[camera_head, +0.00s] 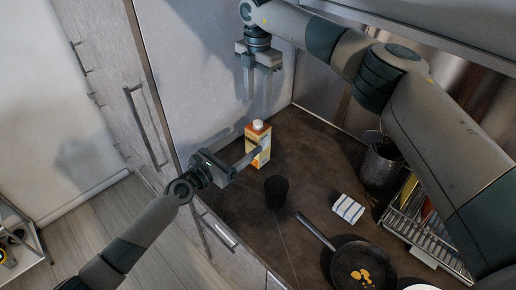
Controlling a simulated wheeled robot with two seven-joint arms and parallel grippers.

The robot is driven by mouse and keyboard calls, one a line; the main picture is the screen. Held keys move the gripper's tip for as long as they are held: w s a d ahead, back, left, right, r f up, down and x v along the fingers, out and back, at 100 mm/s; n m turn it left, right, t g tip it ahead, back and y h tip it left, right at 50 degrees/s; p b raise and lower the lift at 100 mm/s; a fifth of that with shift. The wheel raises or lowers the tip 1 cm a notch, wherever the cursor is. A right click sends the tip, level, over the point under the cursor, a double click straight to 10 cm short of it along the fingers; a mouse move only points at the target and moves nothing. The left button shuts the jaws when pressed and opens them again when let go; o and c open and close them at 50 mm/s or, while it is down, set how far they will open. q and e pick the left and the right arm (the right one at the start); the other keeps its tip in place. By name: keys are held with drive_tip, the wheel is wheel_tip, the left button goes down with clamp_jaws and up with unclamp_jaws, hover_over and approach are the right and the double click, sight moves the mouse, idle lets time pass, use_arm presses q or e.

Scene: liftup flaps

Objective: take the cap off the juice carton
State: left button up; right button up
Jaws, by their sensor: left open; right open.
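The juice carton (261,142) stands upright on the dark counter, near the wall panel. It is orange and white, with a white cap (257,124) on top. My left gripper (248,158) is open, with its fingers at the carton's left side; one finger shows in front of the carton. I cannot tell whether it touches the carton. My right gripper (259,92) is open and empty, pointing down above and behind the carton, well clear of the cap.
A black cup (276,190) stands in front of the carton. A striped cloth (347,208), a pan (362,262) with food, a dish rack (425,240) and a metal utensil holder (380,165) are to the right. The counter (310,150) right of the carton is clear.

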sight(252, 137)
use_arm(q)
drive_tip(key=x, duration=0.7)
drive_tip(key=shift+w+d, duration=0.15)
drive_tip(key=shift+w, duration=0.05)
clamp_jaws()
use_arm(e)
drive_tip(key=m, duration=1.3)
drive_tip(key=shift+m, duration=0.3)
drive_tip(key=shift+f, duration=4)
drive_tip(key=shift+c, duration=0.6)
